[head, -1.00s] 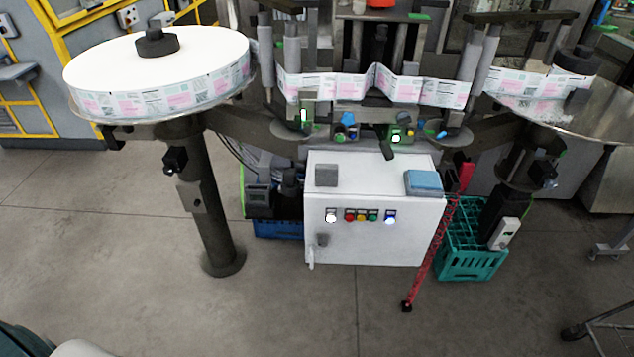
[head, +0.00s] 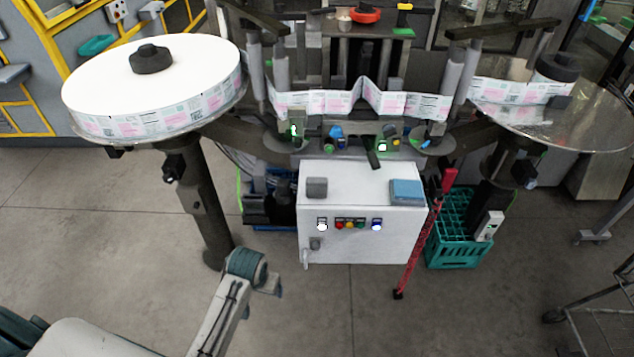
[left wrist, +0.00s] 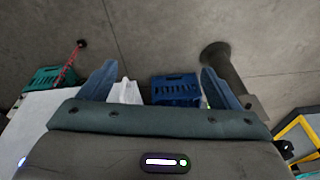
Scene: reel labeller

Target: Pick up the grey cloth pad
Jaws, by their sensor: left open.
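The grey cloth pad (head: 317,187) is a small dark grey square lying flat on the left part of the white cabinet's top in the head view. I cannot make it out in the left wrist view. My left arm reaches up from the bottom of the head view, its end left of the cabinet and apart from the pad. My left gripper (left wrist: 158,88) is open in the left wrist view, its two blue-grey fingers spread with nothing held between them. My right gripper is not in view.
The white cabinet (head: 360,240) stands under the labeller and also bears a blue pad (head: 406,191) at right. A large label reel (head: 152,90) on a dark post overhangs at left. The floor in front is clear.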

